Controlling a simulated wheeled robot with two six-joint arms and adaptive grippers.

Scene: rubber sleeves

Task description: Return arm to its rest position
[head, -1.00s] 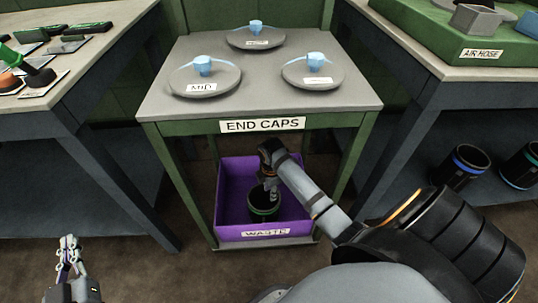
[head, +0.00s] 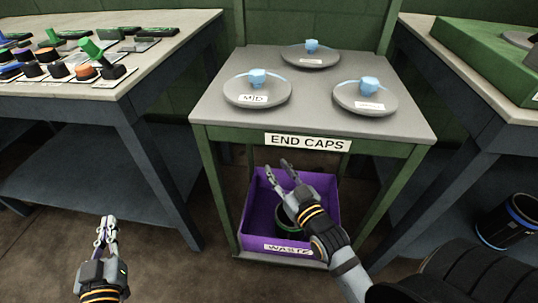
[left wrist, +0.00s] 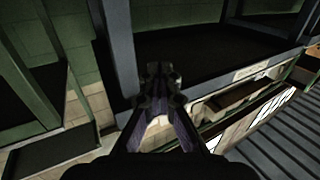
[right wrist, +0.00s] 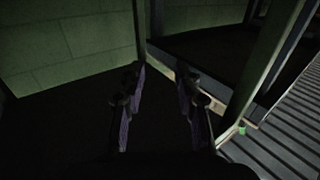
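My right gripper (head: 279,171) is open and empty, with its two fingers apart. In the head view it shows in front of the purple waste bin (head: 262,247), below the END CAPS sign. The right wrist view also shows the spread fingers (right wrist: 163,85) with nothing between them. A black cylinder with a green ring (head: 285,228) stands in the bin, partly hidden by my right gripper. My left gripper (head: 107,222) is shut and empty at the lower left, over the floor. Its fingertips meet in the left wrist view (left wrist: 161,72).
The END CAPS table (head: 310,125) holds three grey discs with blue knobs. A left bench (head: 190,30) carries small coloured parts. A right bench (head: 425,40) has a green top piece, with a blue-ringed black cylinder (head: 508,222) below. Floor at the lower left is clear.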

